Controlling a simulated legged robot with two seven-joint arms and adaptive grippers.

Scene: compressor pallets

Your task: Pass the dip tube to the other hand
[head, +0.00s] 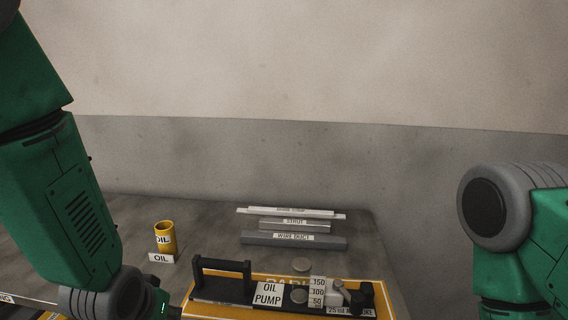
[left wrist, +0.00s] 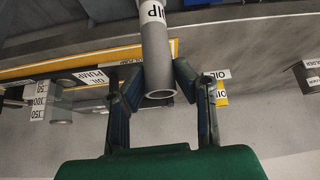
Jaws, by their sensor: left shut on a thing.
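The dip tube (left wrist: 156,50) is a grey hollow pipe with a white label whose visible letters look like part of "DIP". It shows in the left wrist view, where its open end points toward the camera. My left gripper (left wrist: 158,78) is shut on it, one dark finger on each side near the open end. The tube's far end runs out of the top of that view. In the head view my left arm comes down the left side, but its fingers and the tube are below the frame. My right arm shows at the right edge; its gripper is out of view.
A yellow pallet (head: 257,279) carries a black-handled unit (head: 221,281), an oil pump label (head: 268,294) and a scale marked 150, 100, 50 (head: 317,291). A yellow oil can (head: 165,238) stands left. Labelled bars (head: 292,240) lie behind on the grey table (head: 205,220).

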